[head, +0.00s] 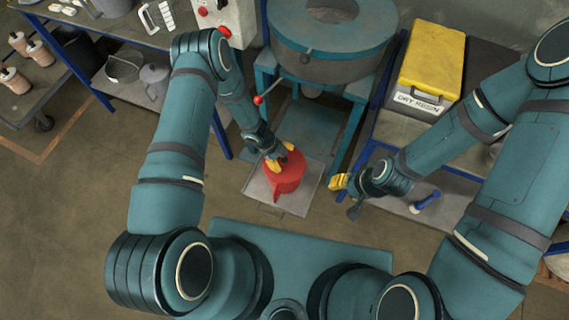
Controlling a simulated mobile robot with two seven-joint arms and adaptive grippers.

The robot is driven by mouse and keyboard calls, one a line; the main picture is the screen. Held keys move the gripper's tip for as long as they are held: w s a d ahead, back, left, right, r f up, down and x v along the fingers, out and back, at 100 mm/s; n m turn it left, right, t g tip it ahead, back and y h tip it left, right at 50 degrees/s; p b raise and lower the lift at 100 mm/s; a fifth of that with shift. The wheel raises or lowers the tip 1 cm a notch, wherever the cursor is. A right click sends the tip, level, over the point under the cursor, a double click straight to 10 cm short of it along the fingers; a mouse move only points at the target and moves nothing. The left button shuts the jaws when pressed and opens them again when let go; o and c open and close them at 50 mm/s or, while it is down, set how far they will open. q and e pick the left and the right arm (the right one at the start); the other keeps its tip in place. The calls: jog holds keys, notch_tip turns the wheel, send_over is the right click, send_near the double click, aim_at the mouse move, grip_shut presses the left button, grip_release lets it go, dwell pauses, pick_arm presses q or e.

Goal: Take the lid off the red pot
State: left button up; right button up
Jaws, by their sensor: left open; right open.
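The red pot (290,184) stands on a grey tray (258,188) on the floor level between the benches, with a red handle pointing toward me. Its top is partly covered by my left gripper (280,157), so I cannot tell the lid clearly from the pot. My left gripper is open, with its yellow fingertips at the top of the pot; whether they touch it I cannot tell. My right gripper (345,194) is open and empty, to the right of the pot and apart from it.
A round machine (330,65) on a blue-green stand rises just behind the pot. A yellow-lidded bin (432,55) stands on the right bench. A blue-handled tool (425,202) lies near my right gripper. A left bench holds cans and a control box. Open floor lies at left.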

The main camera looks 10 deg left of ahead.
pick_arm(q)
jog(key=shift+x, duration=0.85)
grip_shut()
jog(key=shift+r, duration=0.15)
